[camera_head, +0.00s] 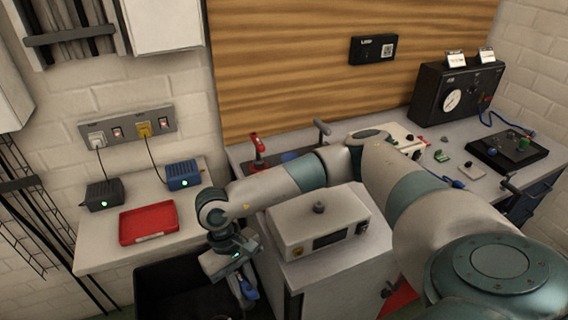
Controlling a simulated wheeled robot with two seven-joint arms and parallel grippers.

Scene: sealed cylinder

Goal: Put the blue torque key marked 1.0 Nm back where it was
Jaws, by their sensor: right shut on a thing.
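My right gripper (241,280) points down at the lower middle of the head view, in front of the left side of the white instrument box. It is shut on a small blue thing (249,290), which looks like the blue torque key. The 1.0 Nm mark cannot be read, and the fingers hide part of the key. A red-handled upright tool (257,148) stands at the left end of the back bench, with a blue patch (290,156) beside it, partly hidden by my right arm. My left gripper is not in view.
The white instrument box (318,222) stands close to my right gripper. A dark open bin (160,282) lies below and to the left. A side table holds a red tray (148,222), a blue charger (183,174) and a dark charger (104,194). A gauge box (455,97) stands back right.

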